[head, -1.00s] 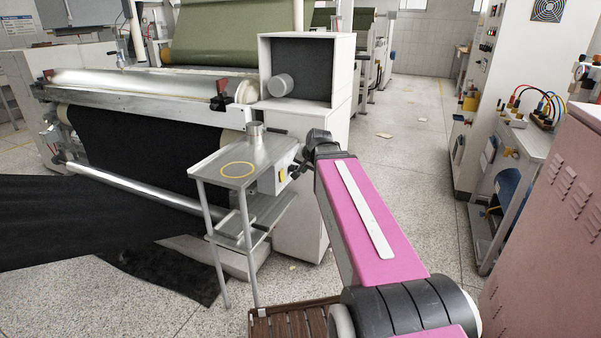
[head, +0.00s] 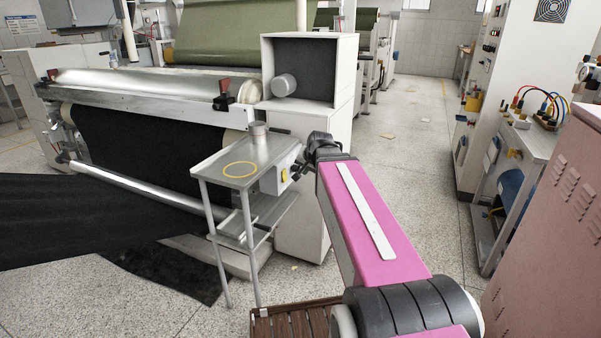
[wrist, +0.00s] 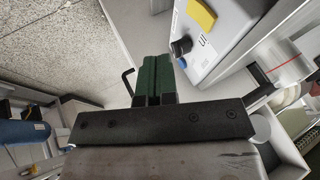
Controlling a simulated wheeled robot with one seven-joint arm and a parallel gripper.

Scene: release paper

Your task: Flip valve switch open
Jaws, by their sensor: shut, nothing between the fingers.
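A small white switch box (head: 272,181) is fixed to the side of a grey metal stand (head: 246,157). In the wrist view the box (wrist: 222,38) carries a yellow piece (wrist: 201,13) and a dark knob (wrist: 181,46). I cannot tell which of these is the valve switch. My gripper (wrist: 154,58) has green fingers, shut together with nothing between them. In the wrist view the fingertips are just left of the knob and below it, and seem apart from it. In the head view my gripper is by the box's right side, partly hidden by my wrist.
A yellow ring (head: 240,169) and a metal cylinder (head: 258,132) are on the stand's top. A roller machine with black cloth (head: 135,140) is behind at left. A white open-fronted cabinet (head: 312,70) stands behind. Open floor (head: 415,140) lies to the right.

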